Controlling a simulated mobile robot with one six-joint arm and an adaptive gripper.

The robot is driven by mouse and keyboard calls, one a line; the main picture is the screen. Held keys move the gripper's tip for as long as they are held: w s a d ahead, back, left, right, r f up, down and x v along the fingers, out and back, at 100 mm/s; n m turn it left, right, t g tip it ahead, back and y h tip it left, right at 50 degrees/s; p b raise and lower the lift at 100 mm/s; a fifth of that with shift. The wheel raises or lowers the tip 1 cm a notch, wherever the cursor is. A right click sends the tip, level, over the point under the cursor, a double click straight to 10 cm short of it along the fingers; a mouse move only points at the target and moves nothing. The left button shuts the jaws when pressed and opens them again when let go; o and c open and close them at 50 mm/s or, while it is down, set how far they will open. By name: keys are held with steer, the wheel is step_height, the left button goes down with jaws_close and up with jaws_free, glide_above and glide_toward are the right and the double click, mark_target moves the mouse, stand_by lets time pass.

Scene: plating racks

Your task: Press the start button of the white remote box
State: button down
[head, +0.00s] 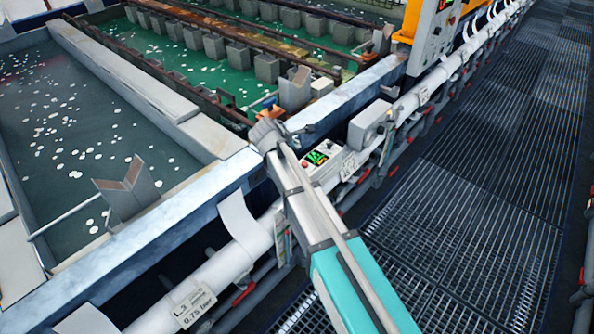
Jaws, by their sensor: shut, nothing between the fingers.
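The white remote box (336,161) is fixed along the white pipe at the tank's outer side, near the middle of the head view. Which control is the start button is too small to read. My teal and grey arm reaches up from the bottom and passes just left of the box, covering part of that side. The arm's grey upper end is above and left of the box. I cannot make out my gripper's fingers or any contact with the box.
A grey box (368,124) sits on the pipe right of the remote box. An orange control post (416,22) stands at the upper right. Tanks with floating white discs lie left and behind. The grated walkway (470,210) at the right is clear.

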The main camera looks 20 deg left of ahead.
steer(key=shift+f+b, duration=4)
steer(key=shift+f, duration=0.25)
steer(key=shift+f+b, duration=0.3)
steer(key=shift+b, duration=0.1)
steer(key=shift+f+b, duration=0.5)
steer(key=shift+r, duration=0.1)
steer(key=shift+r+p, duration=0.85)
steer(key=shift+p, duration=0.1)
